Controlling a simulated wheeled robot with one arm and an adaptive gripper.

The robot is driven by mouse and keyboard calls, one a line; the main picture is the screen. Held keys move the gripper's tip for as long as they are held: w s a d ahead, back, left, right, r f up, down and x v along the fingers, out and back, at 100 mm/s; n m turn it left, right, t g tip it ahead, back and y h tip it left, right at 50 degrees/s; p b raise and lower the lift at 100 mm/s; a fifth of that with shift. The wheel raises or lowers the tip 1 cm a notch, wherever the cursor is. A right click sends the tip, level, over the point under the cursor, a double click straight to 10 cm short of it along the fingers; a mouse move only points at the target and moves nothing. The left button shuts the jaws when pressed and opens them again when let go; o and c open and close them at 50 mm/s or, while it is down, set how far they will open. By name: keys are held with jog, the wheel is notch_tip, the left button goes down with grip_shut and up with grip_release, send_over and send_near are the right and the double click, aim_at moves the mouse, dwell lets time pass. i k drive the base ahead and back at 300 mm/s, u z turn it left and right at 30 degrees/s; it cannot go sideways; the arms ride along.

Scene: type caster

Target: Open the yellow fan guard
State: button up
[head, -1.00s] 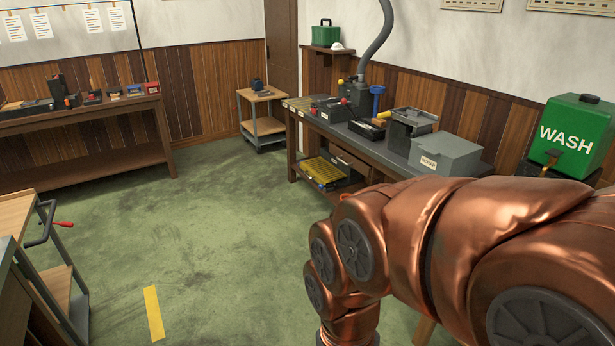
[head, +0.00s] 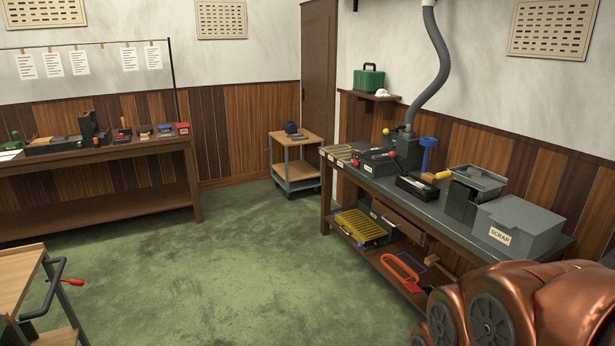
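I cannot make out for sure which thing is the yellow fan guard. A yellow slatted piece (head: 362,227) lies on the lower shelf of the right-hand bench. A dark machine (head: 403,147) under a grey hose stands on that bench and has a small yellow knob at its upper left. A yellow-handled tool (head: 437,176) lies on the bench top. My copper arm shows at the lower right, but my gripper is not in view.
A grey scrap box (head: 515,228) stands on the right-hand bench (head: 400,186). A small cart (head: 296,163) stands by the door, a long bench (head: 100,155) along the left wall, and another cart (head: 22,285) at lower left. The green floor (head: 230,270) between is open.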

aim_at(359, 226)
jog(key=z, duration=0.35)
jog(key=i, duration=2.05)
jog(key=u, duration=0.7)
jog(key=i, duration=1.5)
jog(key=u, duration=0.85)
